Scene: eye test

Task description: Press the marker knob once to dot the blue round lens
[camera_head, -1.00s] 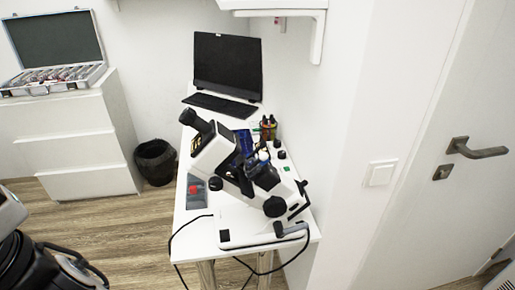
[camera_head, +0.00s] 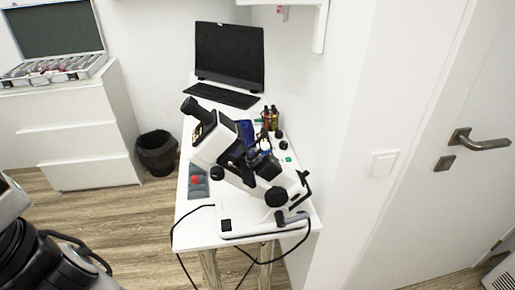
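A white and black lens-measuring instrument (camera_head: 228,160), tilted like a microscope, stands on a narrow white table (camera_head: 190,232). Its eyepiece points to the upper left. It has several black knobs, including a large one (camera_head: 276,196) at the lower right and a smaller one (camera_head: 217,174) at the left. I cannot tell which is the marker knob. Something small and blue with a white top (camera_head: 264,146) shows at the instrument's middle. I cannot make out the blue round lens. Part of my arm shows at the lower left; my gripper is not in view.
A grey pad with a red button (camera_head: 197,180) lies left of the instrument. Small bottles (camera_head: 270,119), a keyboard and a monitor (camera_head: 229,55) stand behind it. Black cables hang over the front edge. A wall closes the right side.

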